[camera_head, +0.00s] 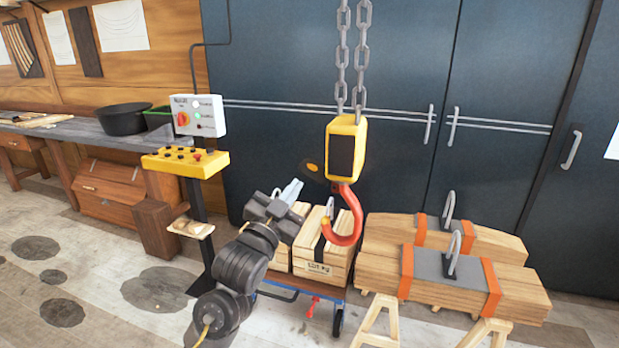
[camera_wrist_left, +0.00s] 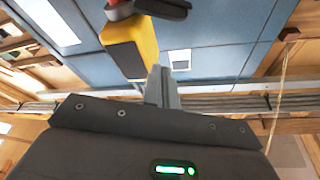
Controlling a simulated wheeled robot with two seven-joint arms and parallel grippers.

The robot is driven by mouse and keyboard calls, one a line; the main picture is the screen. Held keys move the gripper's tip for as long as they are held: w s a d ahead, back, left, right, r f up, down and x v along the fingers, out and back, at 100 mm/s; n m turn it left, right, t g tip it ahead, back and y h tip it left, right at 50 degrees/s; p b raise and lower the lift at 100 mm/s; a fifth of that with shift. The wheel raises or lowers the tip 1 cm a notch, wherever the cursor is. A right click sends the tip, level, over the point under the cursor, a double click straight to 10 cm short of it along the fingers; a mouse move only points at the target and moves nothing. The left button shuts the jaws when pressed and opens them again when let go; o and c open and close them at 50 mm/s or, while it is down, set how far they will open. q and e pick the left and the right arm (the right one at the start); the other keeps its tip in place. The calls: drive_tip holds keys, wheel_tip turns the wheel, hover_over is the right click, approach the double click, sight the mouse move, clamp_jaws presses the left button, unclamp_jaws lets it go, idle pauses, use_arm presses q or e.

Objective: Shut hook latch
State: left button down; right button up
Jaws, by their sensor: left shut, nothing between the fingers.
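The red hook (camera_head: 348,232) hangs open side left below a yellow block (camera_head: 360,148) with a dark face panel. Its orange tip is close to the grey lifting loop (camera_head: 330,206) on the front wooden crate; I cannot tell if the loop is inside the hook. I cannot make out the latch clearly. My left gripper (camera_head: 292,190) is shut and empty, left of the hook and apart from it. In the left wrist view, its fingers (camera_wrist_left: 162,85) point toward the yellow block (camera_wrist_left: 128,50), and part of the red hook (camera_wrist_left: 150,8) shows at the top edge.
Grey chains (camera_head: 352,60) hold the block. Wooden crates (camera_head: 322,262) sit on a low cart. Strapped timber bundles (camera_head: 450,285) stand on trestles at right. A yellow control stand (camera_head: 185,162) is at left, before a workbench (camera_head: 85,130). Dark cabinets (camera_head: 280,60) close off the back.

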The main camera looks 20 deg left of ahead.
use_arm(q)
wheel_tip(320, 180, up, 3)
drive_tip(key=p, duration=0.4)
hover_over(306, 177)
drive_tip(key=s+d, duration=0.1)
drive_tip(key=d, duration=0.1)
drive_tip(key=shift+s+a+f+p, duration=0.1)
drive_tip(key=shift+a+f+p, duration=0.15)
drive_tip(key=shift+f, duration=0.35)
drive_tip(key=shift+s+a+f+p, duration=0.15)
drive_tip(key=shift+f+p, duration=0.2)
drive_tip(key=shift+f, duration=0.2)
drive_tip(key=shift+s+a+f, duration=0.1)
drive_tip(key=shift+a+f, duration=0.25)
drive_tip(key=shift+f, duration=0.4)
drive_tip(key=shift+d, duration=0.1)
